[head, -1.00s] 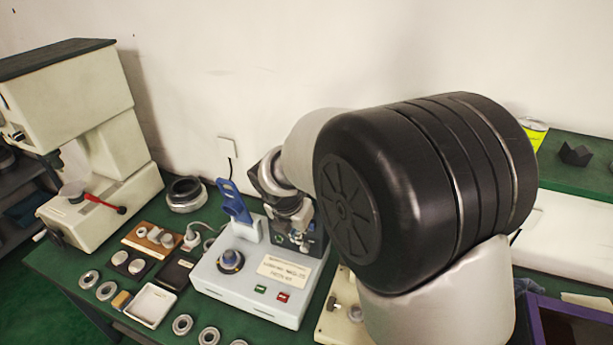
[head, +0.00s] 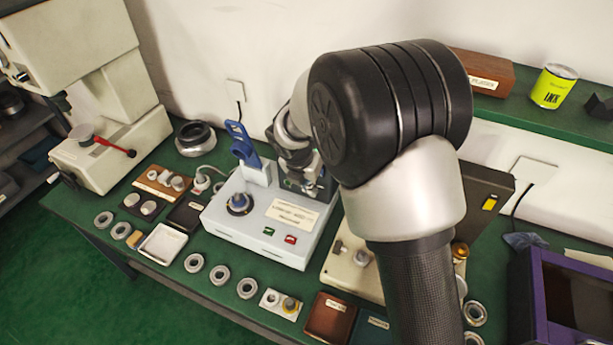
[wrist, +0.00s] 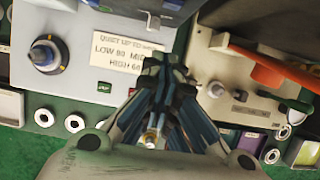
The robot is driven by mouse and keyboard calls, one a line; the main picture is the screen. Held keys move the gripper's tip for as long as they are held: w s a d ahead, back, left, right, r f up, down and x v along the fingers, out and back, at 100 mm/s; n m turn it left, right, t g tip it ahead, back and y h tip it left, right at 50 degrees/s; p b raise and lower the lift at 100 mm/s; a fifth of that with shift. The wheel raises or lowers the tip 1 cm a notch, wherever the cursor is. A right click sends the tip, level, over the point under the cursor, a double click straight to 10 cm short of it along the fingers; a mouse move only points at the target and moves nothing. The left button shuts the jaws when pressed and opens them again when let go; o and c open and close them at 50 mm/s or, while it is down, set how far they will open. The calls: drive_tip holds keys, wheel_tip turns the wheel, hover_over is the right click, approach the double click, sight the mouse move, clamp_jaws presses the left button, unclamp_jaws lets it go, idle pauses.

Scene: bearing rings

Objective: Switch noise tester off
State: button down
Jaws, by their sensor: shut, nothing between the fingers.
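The noise tester (head: 258,246) is a pale box on the green bench in the head view. It has a blue knob (head: 238,203), a label, a green button (head: 268,231) and a red button (head: 290,239) on top. In the wrist view the knob (wrist: 45,52), the label (wrist: 125,50) and the green button (wrist: 104,87) show left of my gripper. My gripper (wrist: 165,62) is shut and empty, with its tips over the tester's right part.
A blue upright holder (head: 243,145) stands at the tester's back. Bearing rings (head: 220,274) lie along the front. A cream fixture plate (head: 345,270) is close on the right. A large press (head: 110,120) stands left, a purple-edged bin (head: 545,290) right.

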drive_tip(key=w, duration=0.1)
drive_tip(key=w+d+f, duration=0.1)
drive_tip(key=w, duration=0.1)
drive_tip(key=w+f, duration=0.1)
drive_tip(key=shift+w+d, duration=0.3)
drive_tip(key=shift+d, duration=0.1)
drive_tip(key=shift+w+d+r+p, duration=0.2)
drive_tip(key=shift+w+p, duration=0.15)
drive_tip(key=shift+p, duration=0.5)
